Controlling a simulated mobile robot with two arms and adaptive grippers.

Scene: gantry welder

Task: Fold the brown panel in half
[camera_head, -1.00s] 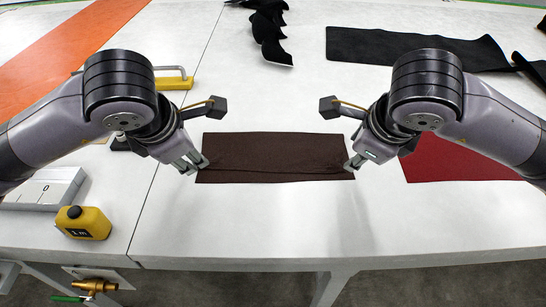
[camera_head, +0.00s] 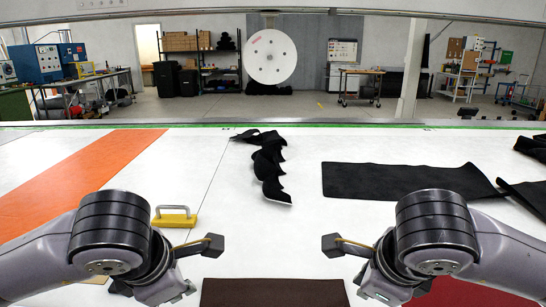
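The brown panel (camera_head: 272,293) lies on the white table at the bottom edge of the picture. Only its far strip shows; its near part is cut off, so I cannot see how it lies there. My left gripper (camera_head: 186,290) is at the bottom, just left of the panel's left end. My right gripper (camera_head: 366,292) is at the bottom, just right of the panel's right end. The fingers of both are small and partly cut off, so I cannot tell their opening or any contact with the panel.
A red panel (camera_head: 462,294) lies under my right arm. Black sheets (camera_head: 405,181) lie at the back right and a crumpled black strip (camera_head: 268,170) at the back middle. A yellow-based handle tool (camera_head: 175,218) and an orange strip (camera_head: 75,178) are at left. White table between is clear.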

